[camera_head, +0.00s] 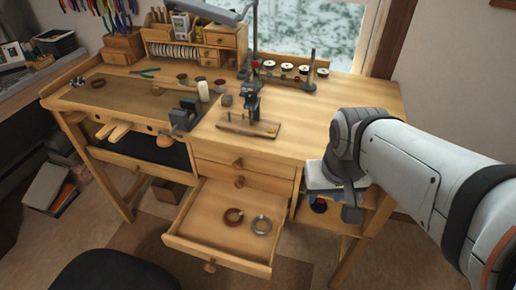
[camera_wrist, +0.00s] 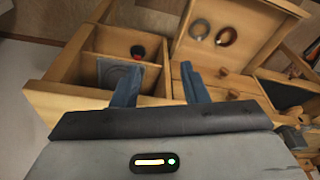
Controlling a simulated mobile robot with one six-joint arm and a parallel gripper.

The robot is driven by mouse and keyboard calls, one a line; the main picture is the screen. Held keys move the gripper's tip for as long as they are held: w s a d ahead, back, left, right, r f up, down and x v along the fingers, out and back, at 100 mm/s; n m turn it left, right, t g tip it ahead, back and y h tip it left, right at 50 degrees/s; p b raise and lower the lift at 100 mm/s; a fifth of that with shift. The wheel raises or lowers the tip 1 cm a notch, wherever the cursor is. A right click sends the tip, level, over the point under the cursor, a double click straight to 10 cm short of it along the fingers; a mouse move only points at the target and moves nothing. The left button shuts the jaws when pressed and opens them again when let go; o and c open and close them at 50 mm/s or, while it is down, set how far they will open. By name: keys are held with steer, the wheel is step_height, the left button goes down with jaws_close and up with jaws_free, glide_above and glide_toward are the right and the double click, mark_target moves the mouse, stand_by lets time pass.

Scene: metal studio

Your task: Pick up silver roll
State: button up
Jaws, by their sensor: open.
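The silver roll (camera_head: 261,225) is a grey ring lying flat in the open drawer (camera_head: 215,257), to the right of a copper-coloured roll (camera_head: 233,216). In the wrist view the silver roll (camera_wrist: 200,29) is near the top, left of the copper roll (camera_wrist: 226,37). My gripper (camera_head: 343,199) is right of the drawer, beside the bench's right side. In the wrist view my gripper (camera_wrist: 161,84) has its two blue-grey fingers apart with nothing between them, away from the silver roll.
The wooden workbench (camera_head: 345,100) carries a small vise stand (camera_head: 252,105) and other tools. Its open side shelf (camera_wrist: 80,103) is close to my fingers and holds a red and black item (camera_wrist: 137,50). A dark seat (camera_head: 115,270) is at the lower left.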

steer(key=shift+o, duration=0.8)
steer(key=shift+w+a+f, duration=0.15)
steer(key=shift+w+f, duration=0.05)
steer(key=shift+w, duration=0.05)
steer(key=o, duration=0.6)
steer(key=w+a+f+n+g+b, duration=0.1)
steer(key=w+a+f+n+b, duration=0.1)
steer(key=w+f, duration=0.4)
step_height(320, 180, down, 2)
steer(key=shift+w+a+n, duration=0.4)
steer(key=shift+a+n, duration=0.5)
steer(key=shift+n, duration=0.1)
steer(key=shift+o, duration=1.2)
steer(key=w+a+f+n+g+b, duration=0.1)
steer(key=w+a+f+n, duration=0.1)
steer(key=f, duration=0.4)
steer(key=shift+w+a+f, duration=0.25)
steer(key=shift+w+a, duration=0.3)
steer(key=shift+a, duration=0.15)
steer(key=n+b, duration=0.2)
steer(key=n, duration=0.1)
glide_toward(262, 226)
steer(key=shift+g, duration=0.3)
steer(key=shift+w+f, duration=0.15)
steer(key=shift+f, duration=1.5)
steer(key=shift+w+f, duration=0.1)
steer(key=shift+f, duration=1.6)
